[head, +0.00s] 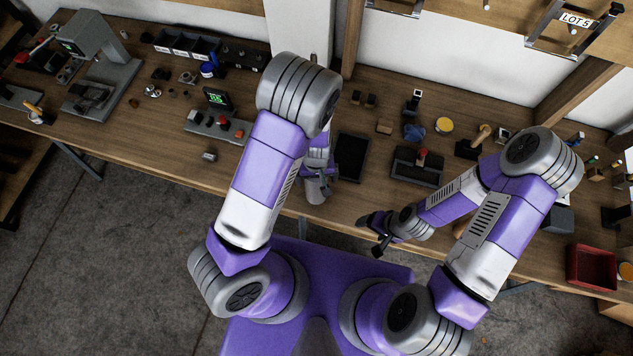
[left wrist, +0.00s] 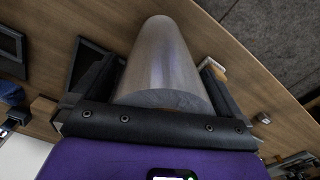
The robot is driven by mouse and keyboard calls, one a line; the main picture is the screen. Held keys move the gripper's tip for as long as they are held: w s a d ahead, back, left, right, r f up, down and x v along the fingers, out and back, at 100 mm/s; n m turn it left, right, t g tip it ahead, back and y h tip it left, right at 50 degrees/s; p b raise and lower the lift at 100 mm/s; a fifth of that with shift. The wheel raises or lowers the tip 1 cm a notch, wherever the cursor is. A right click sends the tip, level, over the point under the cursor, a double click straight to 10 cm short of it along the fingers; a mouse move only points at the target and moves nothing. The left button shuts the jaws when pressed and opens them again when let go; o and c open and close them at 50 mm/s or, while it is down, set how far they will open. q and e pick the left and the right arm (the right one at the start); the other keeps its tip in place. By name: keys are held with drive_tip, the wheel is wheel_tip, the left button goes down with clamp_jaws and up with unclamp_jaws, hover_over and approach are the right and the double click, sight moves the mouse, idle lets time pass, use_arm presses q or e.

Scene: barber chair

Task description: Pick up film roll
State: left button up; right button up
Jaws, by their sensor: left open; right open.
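A grey cylinder, which looks like the film roll (left wrist: 165,55), lies between the two dark fingers of my left gripper (left wrist: 160,68) in the left wrist view. The fingers stand apart on either side of it, and I cannot tell whether they touch it. In the head view the grey cylinder (head: 314,190) shows near the front edge of the bench, partly hidden by my left gripper (head: 322,178) and forearm. My right gripper (head: 376,232) is open and empty, in front of the bench edge.
The wooden bench (head: 150,140) runs across the view. A dark flat tray (head: 351,158) is just right of the cylinder. A control box with a green display (head: 218,98) stands to the left. A black block with a red knob (head: 417,168) and a red bin (head: 590,267) are to the right.

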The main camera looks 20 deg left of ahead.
use_arm(q)
drive_tip(key=c, duration=1.4)
drive_tip(key=shift+r, duration=0.1)
